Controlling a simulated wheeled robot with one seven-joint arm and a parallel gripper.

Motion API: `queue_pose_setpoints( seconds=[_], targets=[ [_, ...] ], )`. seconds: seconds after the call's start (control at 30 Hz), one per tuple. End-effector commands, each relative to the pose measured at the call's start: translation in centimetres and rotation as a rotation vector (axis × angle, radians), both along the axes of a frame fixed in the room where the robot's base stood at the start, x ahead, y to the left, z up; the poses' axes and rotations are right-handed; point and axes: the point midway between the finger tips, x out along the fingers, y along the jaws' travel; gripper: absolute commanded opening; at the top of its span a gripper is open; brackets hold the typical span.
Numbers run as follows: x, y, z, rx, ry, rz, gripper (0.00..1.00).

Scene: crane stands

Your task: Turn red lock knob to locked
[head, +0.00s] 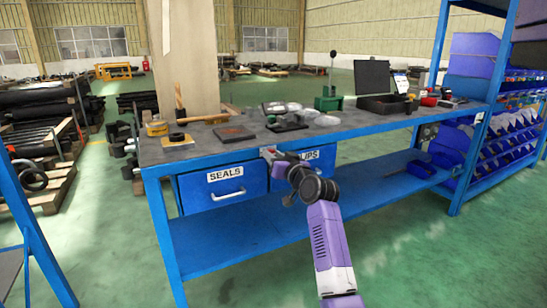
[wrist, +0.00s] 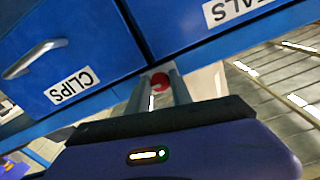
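The red lock knob (wrist: 160,82) is a small round red knob on a pale plate on the blue bench front, between the CLIPS drawer and the SEALS drawer. My gripper (wrist: 161,84) is at the knob in the wrist view, with one grey finger close against each side of it. The narrow gap between the fingers is filled by the knob, so it looks shut on it. In the head view my gripper (head: 268,152) reaches the bench front between the drawers, and the knob is mostly hidden there. Any lock marking cannot be read.
The SEALS drawer (head: 226,187) is shut beside my gripper; the CLIPS drawer (head: 318,161) is partly hidden behind my arm. The bench top (head: 225,152) carries several tools and parts. A blue lower shelf (head: 230,246) runs below. A blue bin rack (head: 490,130) stands right.

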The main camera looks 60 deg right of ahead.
Motion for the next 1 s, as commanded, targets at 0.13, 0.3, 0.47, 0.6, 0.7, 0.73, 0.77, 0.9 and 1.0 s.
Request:
queue_pose_setpoints(
  seconds=[0.13,0.3,0.47,0.6,0.7,0.73,0.77,0.9,1.0],
  targets=[
    [0.0,0.0,-0.2,0.002,0.002,0.001,0.48],
    [0.0,0.0,-0.1,0.001,0.001,0.000,0.48],
    [-0.2,0.1,0.0,0.001,0.000,0.000,0.48],
    [-1.4,0.9,0.0,0.001,0.000,-0.001,0.48],
    [-2.8,1.9,0.0,0.002,0.001,-0.001,0.48],
    [-3.2,2.2,0.0,0.001,0.001,-0.001,0.48],
    [-3.7,2.5,0.0,0.001,0.002,-0.001,0.48],
    [-5.3,3.6,0.0,0.001,0.002,-0.002,0.48],
    [-6.1,4.1,-0.1,0.002,0.001,-0.001,0.48]
  ],
)
